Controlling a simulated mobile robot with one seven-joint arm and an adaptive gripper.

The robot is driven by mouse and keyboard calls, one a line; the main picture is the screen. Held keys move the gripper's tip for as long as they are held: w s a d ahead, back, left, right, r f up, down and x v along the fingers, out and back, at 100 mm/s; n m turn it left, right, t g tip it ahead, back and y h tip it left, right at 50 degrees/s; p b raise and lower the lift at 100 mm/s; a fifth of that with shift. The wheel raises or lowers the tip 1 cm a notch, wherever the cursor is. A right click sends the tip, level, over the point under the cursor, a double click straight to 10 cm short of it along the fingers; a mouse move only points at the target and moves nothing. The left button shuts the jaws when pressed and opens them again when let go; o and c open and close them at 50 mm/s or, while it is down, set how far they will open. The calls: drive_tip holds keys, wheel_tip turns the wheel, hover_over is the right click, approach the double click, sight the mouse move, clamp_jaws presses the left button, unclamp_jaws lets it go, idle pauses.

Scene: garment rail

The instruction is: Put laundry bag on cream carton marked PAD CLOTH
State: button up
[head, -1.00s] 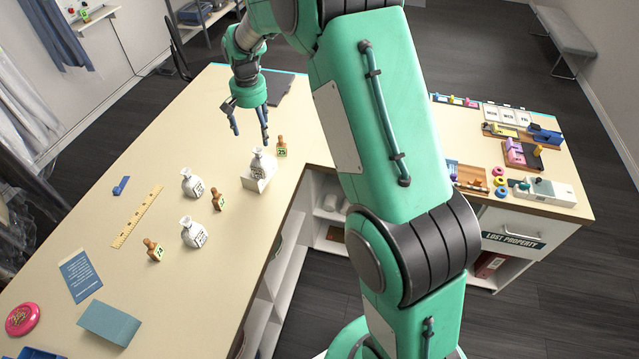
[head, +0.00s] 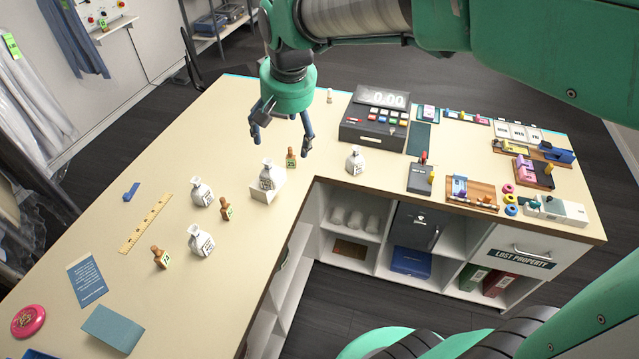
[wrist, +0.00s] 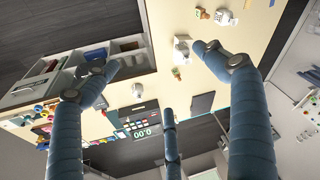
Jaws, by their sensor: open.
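Several small white bags with dark printed labels stand on the counter in the head view. One bag (head: 355,160) stands alone near the inner corner, two others (head: 201,192) (head: 200,241) are at the left. I cannot tell by label which one the task means. A pale carton (head: 264,193) sits near the inner edge with a white bag (head: 267,173) on it; its marking is unreadable. My gripper (head: 281,143) is open and empty above the counter, behind the carton. In the wrist view, a white bag (wrist: 181,48) shows beyond the open fingers (wrist: 160,72).
Wooden stamps (head: 291,157) (head: 226,209) (head: 160,257) stand close to the carton and the left bags. A cash register (head: 375,118) stands right of my gripper. A ruler (head: 146,222) lies at left. The counter's right arm holds several small items; its left front is partly clear.

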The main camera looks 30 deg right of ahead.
drive_tip(key=s+n+t, duration=0.2)
drive_tip(key=s, duration=2)
drive_tip(key=shift+s+a+r, duration=0.2)
drive_tip(key=shift+a+r, duration=0.05)
drive_tip(key=shift+a, duration=0.15)
drive_tip(key=shift+f, duration=0.15)
wheel_tip(320, 180, down, 17)
drive_tip(key=b, duration=1.7)
drive_tip(key=c, duration=1.2)
drive_tip(key=shift+o, duration=0.2)
drive_tip(key=shift+w, duration=0.1)
